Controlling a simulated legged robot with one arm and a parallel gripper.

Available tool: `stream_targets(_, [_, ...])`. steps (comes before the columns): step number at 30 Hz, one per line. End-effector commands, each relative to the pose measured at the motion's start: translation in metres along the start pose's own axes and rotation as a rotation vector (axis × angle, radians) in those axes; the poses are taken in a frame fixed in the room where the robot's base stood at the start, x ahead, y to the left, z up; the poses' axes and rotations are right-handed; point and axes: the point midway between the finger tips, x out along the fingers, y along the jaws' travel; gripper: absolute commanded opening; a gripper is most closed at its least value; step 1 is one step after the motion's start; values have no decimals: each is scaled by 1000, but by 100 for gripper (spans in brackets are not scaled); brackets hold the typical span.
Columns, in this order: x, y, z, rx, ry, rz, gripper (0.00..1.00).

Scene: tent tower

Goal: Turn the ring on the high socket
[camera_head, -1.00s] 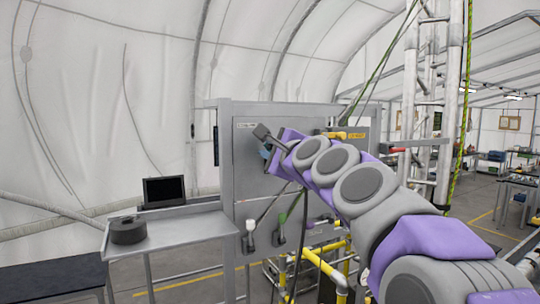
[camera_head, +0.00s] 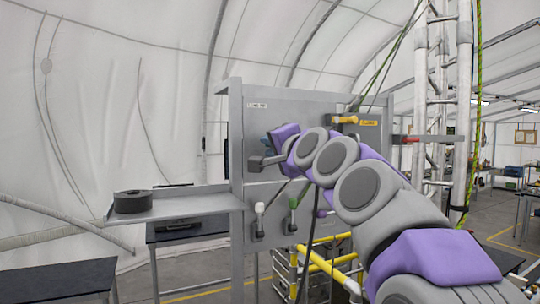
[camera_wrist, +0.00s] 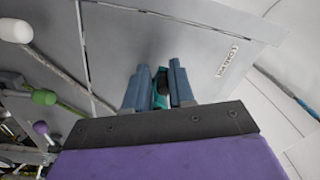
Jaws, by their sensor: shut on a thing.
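My gripper (camera_wrist: 157,75) is shut on a small teal and black piece (camera_wrist: 160,80) in the wrist view, with one blue finger on each side of it. The piece is at the grey panel face and looks like the socket ring, though the fingers hide much of it. In the head view my gripper (camera_head: 269,141) is at the upper left of the grey panel (camera_head: 258,117). The socket is hidden there behind my gripper and wrist.
Below are a white-ended lever (camera_head: 260,215) and a green-ended lever (camera_head: 293,203). A yellow handle (camera_head: 345,119) is at the panel's upper right. A shelf (camera_head: 190,208) with a dark roll (camera_head: 132,201) juts out left. Yellow pipes (camera_head: 325,265) stand low.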

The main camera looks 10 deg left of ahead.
Motion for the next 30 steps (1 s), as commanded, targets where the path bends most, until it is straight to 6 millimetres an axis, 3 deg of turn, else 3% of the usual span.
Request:
stream_targets(22, [-1, 1, 3, -85, -1, -6, 0])
stream_targets(23, [-1, 1, 3, -85, -1, -6, 26])
stream_targets(27, [0, 2, 3, -84, -3, -4, 40])
stream_targets(30, [2, 4, 3, -83, -3, -2, 41])
